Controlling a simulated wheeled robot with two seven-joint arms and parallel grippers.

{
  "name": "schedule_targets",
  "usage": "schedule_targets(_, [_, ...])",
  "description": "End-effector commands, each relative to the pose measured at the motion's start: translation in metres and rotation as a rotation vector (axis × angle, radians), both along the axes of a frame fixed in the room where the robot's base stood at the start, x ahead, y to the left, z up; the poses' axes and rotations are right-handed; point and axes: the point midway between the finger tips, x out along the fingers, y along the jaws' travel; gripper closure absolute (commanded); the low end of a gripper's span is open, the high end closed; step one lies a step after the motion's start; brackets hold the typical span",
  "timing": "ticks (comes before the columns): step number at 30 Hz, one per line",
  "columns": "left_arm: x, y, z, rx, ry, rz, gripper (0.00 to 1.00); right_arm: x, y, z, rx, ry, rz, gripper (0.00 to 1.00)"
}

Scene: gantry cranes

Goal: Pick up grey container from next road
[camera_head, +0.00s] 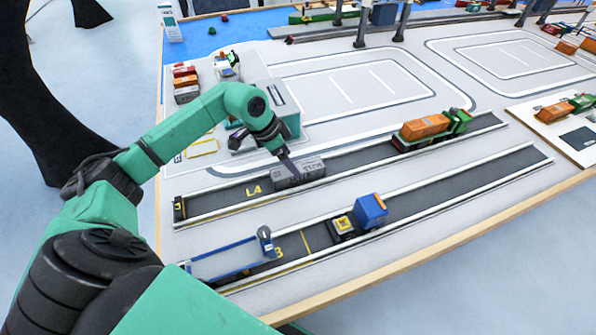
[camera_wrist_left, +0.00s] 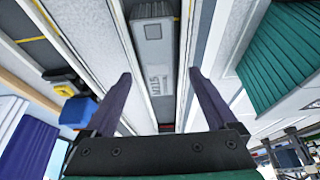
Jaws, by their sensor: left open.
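The grey container (camera_head: 302,173) lies on the dark road marked L4 (camera_head: 238,194), near its left end. My left gripper (camera_head: 289,167) reaches down at the container's near top side in the head view. In the left wrist view, the grey container (camera_wrist_left: 154,55) shows lengthwise between the two spread fingers of my left gripper (camera_wrist_left: 160,74), with gaps on both sides. The gripper is open and holds nothing. Part of the container is hidden behind the gripper in the head view. My right gripper is not in view.
A green truck (camera_head: 458,121) with an orange container (camera_head: 424,127) stands further right on the same road. White kerbs line both roads. A green block (camera_wrist_left: 285,60) stands beside the road.

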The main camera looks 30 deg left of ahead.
Motion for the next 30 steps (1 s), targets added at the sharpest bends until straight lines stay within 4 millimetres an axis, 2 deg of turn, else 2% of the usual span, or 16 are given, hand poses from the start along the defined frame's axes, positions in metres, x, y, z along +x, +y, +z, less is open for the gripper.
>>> schedule_targets(3, [0.003,-0.008,-0.02,-0.003,0.006,0.0,0.09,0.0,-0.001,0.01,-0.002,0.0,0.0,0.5])
schedule_targets(6, [0.009,-0.012,-0.036,-0.003,0.003,0.0,0.09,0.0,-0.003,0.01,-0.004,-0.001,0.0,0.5])
schedule_targets(13, [0.011,-0.012,-0.043,0.001,0.001,0.0,0.09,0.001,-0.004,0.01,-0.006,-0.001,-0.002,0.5])
schedule_targets(14, [0.011,-0.012,-0.043,0.001,0.001,0.0,0.13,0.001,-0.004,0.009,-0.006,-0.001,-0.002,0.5])
schedule_targets(18, [0.011,-0.012,-0.043,0.001,0.001,0.0,0.66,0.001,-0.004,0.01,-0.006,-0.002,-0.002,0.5])
schedule_targets(21, [0.011,-0.012,-0.042,0.001,0.001,0.0,1.0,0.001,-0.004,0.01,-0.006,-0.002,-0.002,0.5])
schedule_targets(30, [0.011,-0.012,-0.039,0.0,0.0,0.0,1.0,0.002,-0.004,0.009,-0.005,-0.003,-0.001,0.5])
